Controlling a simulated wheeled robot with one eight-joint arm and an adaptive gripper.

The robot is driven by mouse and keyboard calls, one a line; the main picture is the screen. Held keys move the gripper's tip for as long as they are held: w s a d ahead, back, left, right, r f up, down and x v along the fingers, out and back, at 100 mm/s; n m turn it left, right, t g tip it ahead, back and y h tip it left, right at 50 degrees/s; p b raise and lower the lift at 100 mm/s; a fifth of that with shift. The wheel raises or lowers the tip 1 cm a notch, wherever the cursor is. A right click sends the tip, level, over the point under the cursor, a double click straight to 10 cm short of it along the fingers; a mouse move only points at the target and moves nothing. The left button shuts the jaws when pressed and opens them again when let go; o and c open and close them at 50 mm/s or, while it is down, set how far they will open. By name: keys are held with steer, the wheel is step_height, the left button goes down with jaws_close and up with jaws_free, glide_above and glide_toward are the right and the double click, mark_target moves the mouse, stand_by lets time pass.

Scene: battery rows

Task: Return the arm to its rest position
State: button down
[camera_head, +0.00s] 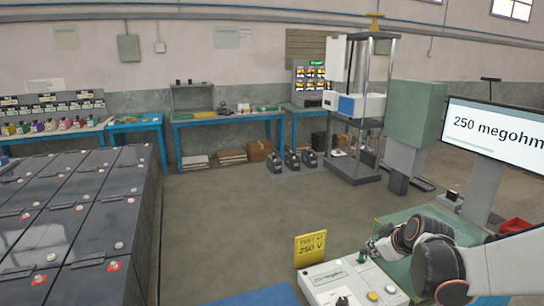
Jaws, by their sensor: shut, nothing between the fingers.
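My arm enters from the lower right, with grey links and dark round joints. Its end, my gripper (371,249), points left, low over the back right of a pale instrument box (335,277). The fingers are small in this view; they look shut and hold nothing visible. I cannot tell whether the fingertips touch the box. A monitor (498,135) at the right reads "250 megohm".
Rows of dark battery cells (70,225) fill the left. A green mat (388,218) lies under my arm, with a red tray (515,226) beyond. Blue benches (228,118) and a metal frame stand at the back. The middle floor (230,215) is clear.

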steer(key=s+a+r+m, duration=0.2)
steer(key=s+a+r, duration=0.6)
steer(key=a+r, duration=0.15)
steer(key=s+f+m+g, duration=0.1)
steer(key=s+m, duration=0.1)
steer(key=s, duration=0.8)
steer(key=s+f+m+g, duration=0.1)
steer(key=s+f+m, duration=0.1)
steer(key=s, duration=0.7)
steer(key=shift+s+f+m+h, duration=0.3)
steer(key=shift+s+m+h, duration=0.1)
steer(key=shift+m, duration=0.1)
